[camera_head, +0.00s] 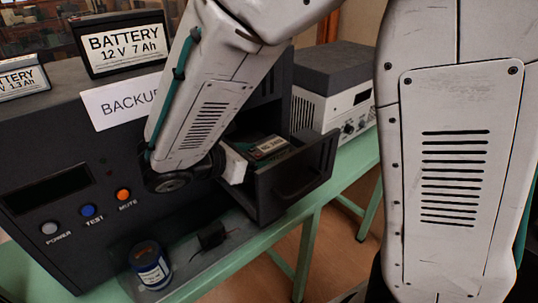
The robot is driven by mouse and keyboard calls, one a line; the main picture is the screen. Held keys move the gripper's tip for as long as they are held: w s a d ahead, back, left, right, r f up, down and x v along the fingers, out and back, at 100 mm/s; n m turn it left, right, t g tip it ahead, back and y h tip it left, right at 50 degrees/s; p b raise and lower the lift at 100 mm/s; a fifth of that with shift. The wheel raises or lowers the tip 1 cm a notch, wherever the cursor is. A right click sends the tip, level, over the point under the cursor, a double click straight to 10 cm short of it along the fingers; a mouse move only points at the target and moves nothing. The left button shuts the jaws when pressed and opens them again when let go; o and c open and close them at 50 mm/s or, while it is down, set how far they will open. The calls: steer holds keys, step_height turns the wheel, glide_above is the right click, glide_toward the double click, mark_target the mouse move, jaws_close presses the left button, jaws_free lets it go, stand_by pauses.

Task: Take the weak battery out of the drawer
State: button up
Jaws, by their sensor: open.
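The drawer (272,210) is pulled out of the front of the dark backup unit. A small battery (266,147) with a pale label lies inside it, its lower part hidden by the drawer walls. My arm comes down from the top of the picture, and my gripper (233,166) is at the left side of the drawer, just left of and slightly below the battery in the picture. The gripper is open. Its fingertips are mostly hidden, and I cannot tell whether they touch the battery.
The backup unit (35,140) has several buttons. A large battery (123,44) and a smaller one (22,77) stand on top. A blue can (150,266) and a black object (211,236) are in front. A white instrument (325,110) stands behind the drawer on the green table (358,165).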

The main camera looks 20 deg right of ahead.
steer(key=shift+x, duration=0.8)
jaws_close()
